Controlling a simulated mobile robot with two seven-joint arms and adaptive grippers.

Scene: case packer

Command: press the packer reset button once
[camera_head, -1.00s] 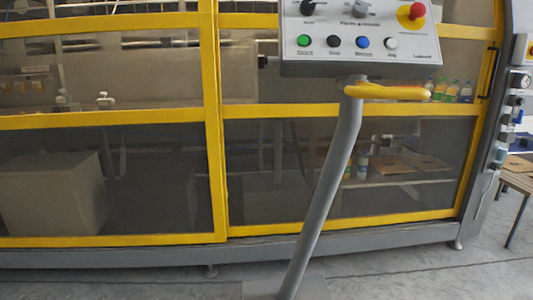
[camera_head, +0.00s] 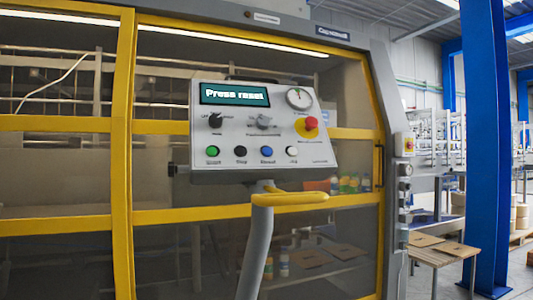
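The control panel (camera_head: 225,160) stands on a grey post in front of the packer, near the middle of the view. Its screen (camera_head: 235,94) reads "Press reset". A row of buttons runs along its lower part: a green button (camera_head: 213,151), a black button (camera_head: 241,151), a blue button (camera_head: 267,151) and a white button (camera_head: 292,151). The small labels are blurred; the one under the blue button may read "Reset", but I cannot tell for sure. A red emergency stop (camera_head: 311,123) sits on a yellow plate. Neither of my grippers is in view.
A yellow handle (camera_head: 290,198) juts out below the panel. The packer's yellow-framed doors (camera_head: 122,170) stand behind it and look closed. A small wooden table (camera_head: 440,252) and a blue column (camera_head: 486,150) are at the right. Nothing blocks the panel's face.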

